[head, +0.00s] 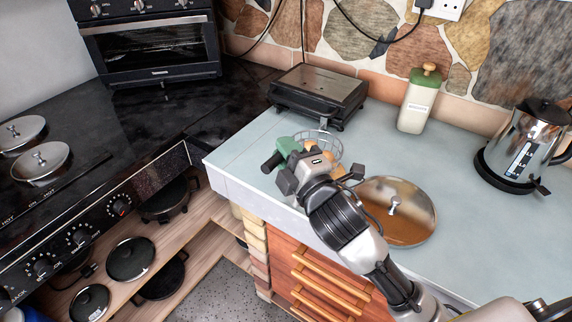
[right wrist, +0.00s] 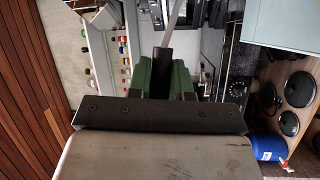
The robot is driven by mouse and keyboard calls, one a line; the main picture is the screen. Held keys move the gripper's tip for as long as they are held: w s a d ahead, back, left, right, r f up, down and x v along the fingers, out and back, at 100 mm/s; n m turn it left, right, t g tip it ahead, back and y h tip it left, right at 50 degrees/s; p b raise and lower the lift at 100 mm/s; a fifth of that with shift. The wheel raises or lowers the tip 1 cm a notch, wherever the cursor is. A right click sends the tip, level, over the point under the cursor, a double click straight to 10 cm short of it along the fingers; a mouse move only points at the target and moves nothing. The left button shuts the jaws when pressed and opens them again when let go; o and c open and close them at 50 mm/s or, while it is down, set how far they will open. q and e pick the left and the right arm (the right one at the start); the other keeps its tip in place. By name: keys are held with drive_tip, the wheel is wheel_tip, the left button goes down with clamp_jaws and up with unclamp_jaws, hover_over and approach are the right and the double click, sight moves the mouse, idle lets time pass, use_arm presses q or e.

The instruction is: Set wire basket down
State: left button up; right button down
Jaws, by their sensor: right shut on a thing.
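The wire basket (head: 328,141) is a small round grey basket of thin wire, in the head view just behind my right gripper, above the pale blue counter (head: 235,155). Part of it is hidden by my gripper. Brown, rounded things show through its wires. I cannot tell whether its base touches the counter. My right gripper (head: 279,153) is shut. In the right wrist view its green fingers (right wrist: 163,78) close on a black handle with a metal shaft (right wrist: 174,22), which I take to be the basket's. My left gripper is not in view.
A round metal lid (head: 408,222) lies right of my gripper. A dark grill (head: 319,90) stands behind the basket, with a green-topped bottle (head: 418,103) and a kettle (head: 524,148) further right. The black stove (head: 80,140) is at left. The counter's front-left corner is clear.

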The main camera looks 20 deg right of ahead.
drive_tip(key=shift+f, duration=1.6)
drive_tip(key=shift+f, duration=0.15)
drive_tip(key=c, duration=1)
unclamp_jaws()
drive_tip(key=shift+s, duration=0.1)
drive_tip(key=shift+c, duration=0.2)
drive_tip(key=b+v, duration=0.2)
drive_tip(key=v, duration=1)
